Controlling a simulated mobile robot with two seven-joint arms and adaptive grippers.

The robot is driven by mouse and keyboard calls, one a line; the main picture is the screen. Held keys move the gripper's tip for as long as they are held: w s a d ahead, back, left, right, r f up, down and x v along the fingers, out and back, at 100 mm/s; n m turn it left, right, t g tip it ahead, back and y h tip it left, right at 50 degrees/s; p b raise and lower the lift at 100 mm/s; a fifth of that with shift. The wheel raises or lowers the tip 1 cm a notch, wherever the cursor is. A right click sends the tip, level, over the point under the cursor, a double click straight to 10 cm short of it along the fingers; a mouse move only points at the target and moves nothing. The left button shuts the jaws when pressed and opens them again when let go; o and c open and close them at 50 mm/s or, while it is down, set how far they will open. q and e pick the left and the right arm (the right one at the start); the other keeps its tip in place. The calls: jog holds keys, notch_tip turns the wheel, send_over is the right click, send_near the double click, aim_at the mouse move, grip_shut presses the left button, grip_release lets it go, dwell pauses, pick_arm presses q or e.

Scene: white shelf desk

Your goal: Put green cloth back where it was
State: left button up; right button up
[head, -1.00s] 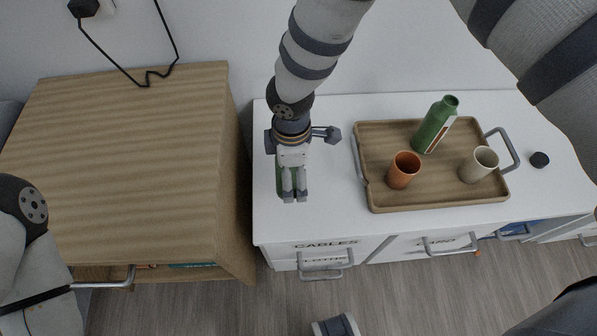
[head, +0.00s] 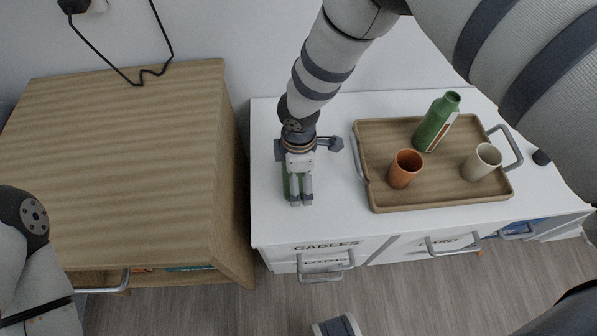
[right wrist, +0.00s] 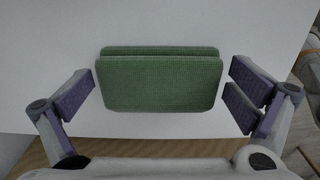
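The green cloth (right wrist: 160,82) is a folded, flat block in the right wrist view. In the head view my right gripper (head: 301,203) points down over the left part of the white desk top, and only a narrow green strip of the cloth (head: 286,185) shows beside the fingers. The cloth moves along with the gripper, so I take it as held. Its height over the desk is hard to tell. My left gripper is out of view.
A wooden tray (head: 440,203) on the white desk (head: 330,225) holds a green bottle (head: 437,122), an orange cup (head: 405,169) and a beige cup (head: 481,162). Labelled drawers with metal handles (head: 326,277) are at the desk front. A wooden cabinet (head: 120,170) stands left.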

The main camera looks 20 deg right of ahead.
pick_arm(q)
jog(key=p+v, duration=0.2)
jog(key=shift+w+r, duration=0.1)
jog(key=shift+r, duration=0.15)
pick_arm(e)
notch_tip(320, 180, up, 12)
jog(key=shift+r, duration=0.2)
pick_arm(q)
jog(key=shift+p, duration=0.3)
